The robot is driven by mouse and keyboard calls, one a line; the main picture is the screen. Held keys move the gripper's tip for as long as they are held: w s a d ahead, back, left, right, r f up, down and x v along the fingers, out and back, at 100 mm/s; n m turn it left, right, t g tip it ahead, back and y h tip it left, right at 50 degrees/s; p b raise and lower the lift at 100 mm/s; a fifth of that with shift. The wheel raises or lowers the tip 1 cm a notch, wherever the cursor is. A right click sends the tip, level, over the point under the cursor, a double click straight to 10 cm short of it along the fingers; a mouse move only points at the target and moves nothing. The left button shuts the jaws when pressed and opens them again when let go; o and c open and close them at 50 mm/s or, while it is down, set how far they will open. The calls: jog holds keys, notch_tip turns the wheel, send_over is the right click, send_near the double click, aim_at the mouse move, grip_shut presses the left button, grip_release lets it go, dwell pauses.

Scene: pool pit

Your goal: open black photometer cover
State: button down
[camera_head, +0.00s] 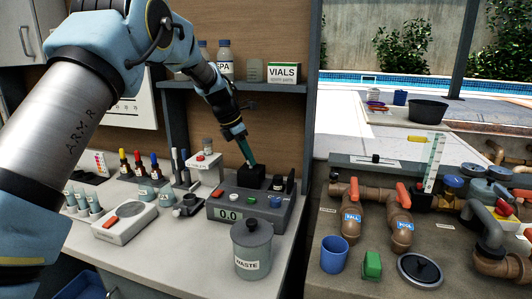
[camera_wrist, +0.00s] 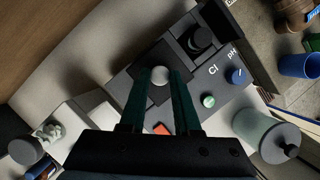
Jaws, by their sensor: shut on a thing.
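The photometer (camera_head: 232,213) is a dark grey box on the counter with a 0.0 display and several coloured buttons. Its black cover (camera_head: 252,180) is a square block at the back of the box top and appears seated there. A pale round knob (camera_wrist: 160,75) on the cover shows in the wrist view. My gripper (camera_head: 250,163) points down onto the cover from above. In the wrist view its two teal fingers (camera_wrist: 160,90) lie on either side of the knob and are shut on it. The fingertips' exact contact is partly hidden.
A grey lidded waste pot (camera_head: 252,252) stands just in front of the photometer. A dark round holder (camera_wrist: 200,38) sits beside the cover. Tablet box (camera_head: 205,167), bottles and a white scale (camera_head: 125,222) crowd the left. A shelf (camera_head: 225,86) hangs behind my wrist.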

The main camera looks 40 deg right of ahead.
jog(key=shift+w+a, duration=0.45)
jog(key=shift+w, duration=0.25)
jog(key=c, duration=0.6)
grip_release()
jog(key=shift+r, duration=0.1)
jog(key=b+v, duration=0.2)
jog(key=v, duration=0.8)
jog(key=shift+a+r+b, duration=0.15)
jog(key=shift+r+b, duration=0.15)
jog(key=shift+b, duration=0.1)
